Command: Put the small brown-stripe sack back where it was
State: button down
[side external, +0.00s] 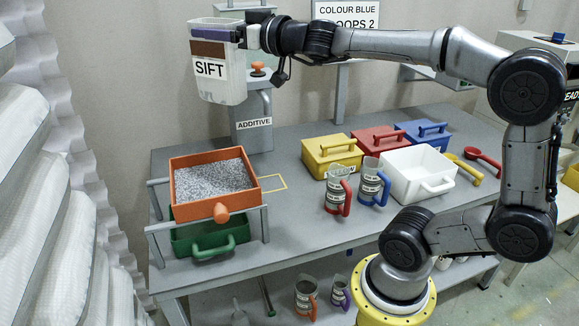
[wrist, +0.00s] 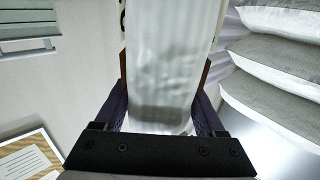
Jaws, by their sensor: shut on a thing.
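A pale, translucent, box-shaped thing (side external: 222,85) marked SIFT, with a brown stripe (side external: 208,49) near its top, is high at the back left in the side view. It looks like the brown-stripe sack, though its shape is more like a bin. My gripper (side external: 246,36) is at its upper right edge and shut on it. In the wrist view the pale body (wrist: 165,70) fills the space between my dark fingers, with brown edges showing on both sides. It hangs well above the table, near the additive stand (side external: 252,118). Its underside and far side are hidden.
Large white sacks (side external: 25,190) are stacked at the left; they also show in the wrist view (wrist: 275,50). An orange tray of grey granules (side external: 176,200) stands over a green bin (side external: 180,238). Coloured boxes, jugs and a white bin (side external: 440,160) occupy the table's right.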

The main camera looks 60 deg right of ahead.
jog(key=shift+s+d+r+m+g+h, duration=0.55)
jog(key=shift+s+d+m+g+h, duration=1.95)
jog(key=shift+s+d+m+h, duration=2.45)
notch_tip(320, 180, down, 29)
jog(key=s+a+n+h, duration=0.1)
jog(key=n, duration=0.1)
jog(key=shift+s+a, duration=0.3)
jog(key=shift+s, duration=0.05)
jog(key=shift+r+h, duration=0.1)
jog(key=shift+h, duration=0.15)
notch_tip(320, 180, down, 10)
jog(key=shift+r, duration=0.25)
grip_release()
